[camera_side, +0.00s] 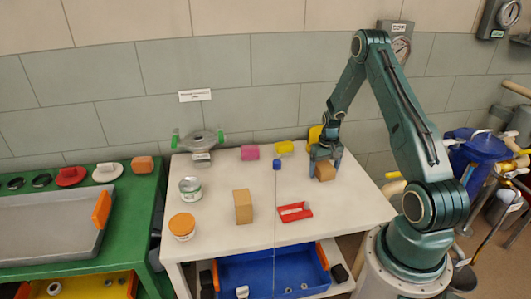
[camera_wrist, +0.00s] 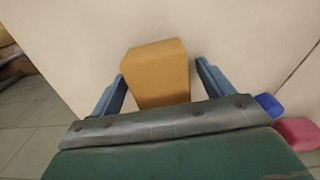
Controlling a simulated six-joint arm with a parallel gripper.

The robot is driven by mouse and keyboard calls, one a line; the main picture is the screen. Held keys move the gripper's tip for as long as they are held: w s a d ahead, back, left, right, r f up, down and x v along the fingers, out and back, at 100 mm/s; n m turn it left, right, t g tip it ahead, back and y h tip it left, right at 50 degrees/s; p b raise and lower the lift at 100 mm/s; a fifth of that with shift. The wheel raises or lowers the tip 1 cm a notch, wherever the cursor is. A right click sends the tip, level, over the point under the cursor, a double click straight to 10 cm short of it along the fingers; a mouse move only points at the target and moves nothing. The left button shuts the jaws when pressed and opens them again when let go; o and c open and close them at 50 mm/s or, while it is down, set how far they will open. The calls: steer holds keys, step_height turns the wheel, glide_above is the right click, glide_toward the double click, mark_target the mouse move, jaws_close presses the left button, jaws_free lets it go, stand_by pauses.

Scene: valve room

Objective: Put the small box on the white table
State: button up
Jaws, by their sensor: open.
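A small tan-brown box (camera_side: 325,171) stands on the white table (camera_side: 230,233), near its right back part. My gripper (camera_side: 325,158) is directly over this box, pointing down, with its jaws open. In the wrist view the box (camera_wrist: 157,72) lies between the two blue-grey fingers (camera_wrist: 160,85), with a gap showing on its right side. Its lower part is hidden behind the gripper's palm edge. A taller tan box (camera_side: 243,206) stands upright near the middle of the white table.
A green table (camera_side: 140,215) stands left. A blue bin (camera_side: 262,272) sits below.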

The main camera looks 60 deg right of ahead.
mark_target(324, 166)
steer(key=c, duration=1.2)
steer(key=shift+o, duration=0.2)
steer(key=shift+r, duration=0.1)
step_height(324, 166, up, 20)
steer(key=shift+w, duration=0.1)
steer(key=w+a+f+n, duration=0.2)
steer(key=w+a, duration=0.2)
steer(key=a, duration=0.5)
steer(key=w+a+f+n, duration=0.2)
steer(key=w+a, duration=0.2)
steer(key=a, duration=0.5)
steer(key=a+f+n, duration=0.1)
steer(key=a+n, duration=0.1)
steer(key=a, duration=0.6)
steer(key=a+f+n, duration=0.2)
steer(key=a, duration=0.7)
steer(key=shift+f, duration=0.25)
